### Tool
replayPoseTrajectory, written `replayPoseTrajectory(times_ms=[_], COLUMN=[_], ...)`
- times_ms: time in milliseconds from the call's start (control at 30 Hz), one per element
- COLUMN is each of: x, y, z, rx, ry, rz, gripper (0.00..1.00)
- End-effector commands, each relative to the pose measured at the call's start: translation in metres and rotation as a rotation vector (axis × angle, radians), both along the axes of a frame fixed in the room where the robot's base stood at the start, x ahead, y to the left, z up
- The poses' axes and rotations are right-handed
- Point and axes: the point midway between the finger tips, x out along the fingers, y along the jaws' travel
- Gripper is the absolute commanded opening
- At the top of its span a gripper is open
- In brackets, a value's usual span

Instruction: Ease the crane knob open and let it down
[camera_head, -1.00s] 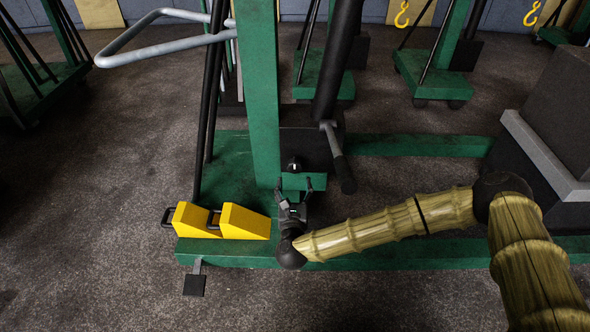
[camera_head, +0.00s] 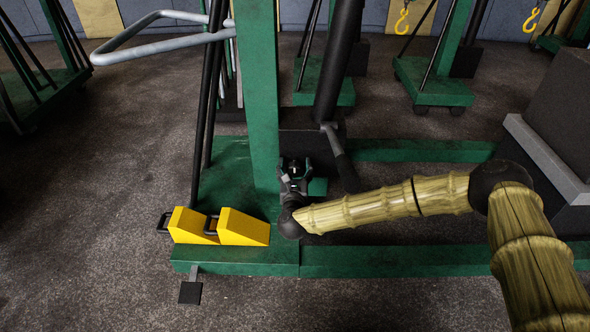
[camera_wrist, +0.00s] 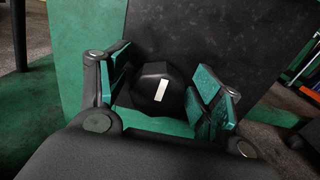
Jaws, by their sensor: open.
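The crane knob is a black faceted knob with a white mark (camera_wrist: 158,88), seen in the wrist view between the two fingers of my gripper. It also shows as a small dark knob in the head view (camera_head: 294,166), just beyond the fingertips. My gripper (camera_head: 294,172) is open, with one green-padded finger on each side of the knob. In the wrist view my gripper (camera_wrist: 160,92) shows a clear gap at the right finger; whether the left pad touches is hard to tell. The knob sits by the green crane mast (camera_head: 260,100).
Two yellow wheel chocks (camera_head: 242,227) rest on the green crane base (camera_head: 240,262), left of my gripper. A dark block stack (camera_head: 555,135) stands at the right. Other cranes stand behind.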

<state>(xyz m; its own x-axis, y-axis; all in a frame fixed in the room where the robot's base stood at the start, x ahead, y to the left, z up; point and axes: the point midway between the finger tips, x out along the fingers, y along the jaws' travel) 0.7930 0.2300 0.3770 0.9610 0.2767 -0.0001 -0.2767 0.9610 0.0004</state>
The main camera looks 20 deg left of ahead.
Motion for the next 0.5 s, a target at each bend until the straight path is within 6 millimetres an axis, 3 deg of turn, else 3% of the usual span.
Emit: replayPoseTrajectory(times_ms=[167, 400, 500], x=[-0.0001, 0.0, -0.0001], y=[0.0, -0.0002, -0.0002], z=[0.0002, 0.0001, 0.0001], rx=[0.0, 0.0, -0.001], ry=[0.0, 0.0, 0.0], rz=[0.0, 0.0, 0.0], gripper=[0.64, 0.2, 0.2])
